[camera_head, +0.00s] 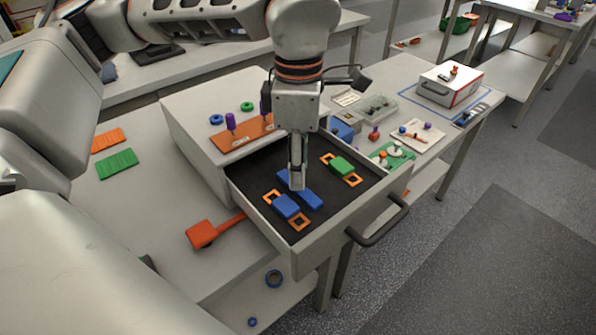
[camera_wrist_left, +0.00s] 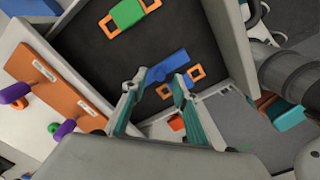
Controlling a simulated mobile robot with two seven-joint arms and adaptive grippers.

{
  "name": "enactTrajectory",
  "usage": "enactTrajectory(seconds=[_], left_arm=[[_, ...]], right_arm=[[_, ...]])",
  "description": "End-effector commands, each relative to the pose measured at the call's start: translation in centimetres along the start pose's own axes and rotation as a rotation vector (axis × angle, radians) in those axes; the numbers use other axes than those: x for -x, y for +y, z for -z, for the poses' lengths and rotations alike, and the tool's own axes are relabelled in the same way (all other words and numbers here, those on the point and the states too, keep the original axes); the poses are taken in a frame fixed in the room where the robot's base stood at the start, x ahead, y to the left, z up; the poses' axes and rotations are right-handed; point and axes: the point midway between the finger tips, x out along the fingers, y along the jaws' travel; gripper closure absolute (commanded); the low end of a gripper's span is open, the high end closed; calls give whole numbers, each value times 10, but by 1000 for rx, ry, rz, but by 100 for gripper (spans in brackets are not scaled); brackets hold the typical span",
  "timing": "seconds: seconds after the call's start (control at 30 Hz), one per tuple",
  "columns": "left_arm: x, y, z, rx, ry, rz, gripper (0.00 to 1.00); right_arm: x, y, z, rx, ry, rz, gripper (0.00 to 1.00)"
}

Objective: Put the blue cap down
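A long blue bar, which I take to be the blue cap (camera_head: 312,199), lies in the dark-floored open drawer (camera_head: 325,233). Beside and parallel to it is a blue block (camera_head: 286,206) between two orange square frames. My left gripper (camera_head: 297,185) points down over the bar and hides its middle in the head view. In the left wrist view the fingers (camera_wrist_left: 158,80) are spread apart, with the blue bar (camera_wrist_left: 170,66) showing between and beyond the tips. I see no finger clearly pressing on it. Whether the tips touch it I cannot tell. My right gripper is not in view.
A green block (camera_head: 341,166) with orange frames lies deeper in the drawer. The drawer's front handle (camera_head: 378,222) sticks out at right. An orange plate with purple knobs (camera_head: 236,138) is on the cabinet top. An orange tool (camera_head: 202,234) lies left of the drawer.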

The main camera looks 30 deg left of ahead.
Motion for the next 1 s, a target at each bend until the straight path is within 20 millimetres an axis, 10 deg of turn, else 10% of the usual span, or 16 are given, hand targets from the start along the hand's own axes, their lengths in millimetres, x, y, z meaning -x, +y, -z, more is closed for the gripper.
enactTrajectory(seconds=[0.43, 1.0], left_arm=[[87, 0, 0, 1, -2, -4, 71], [101, 0, 0, 0, 0, -1, 71]], right_arm=[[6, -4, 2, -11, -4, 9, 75], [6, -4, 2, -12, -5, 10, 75]])
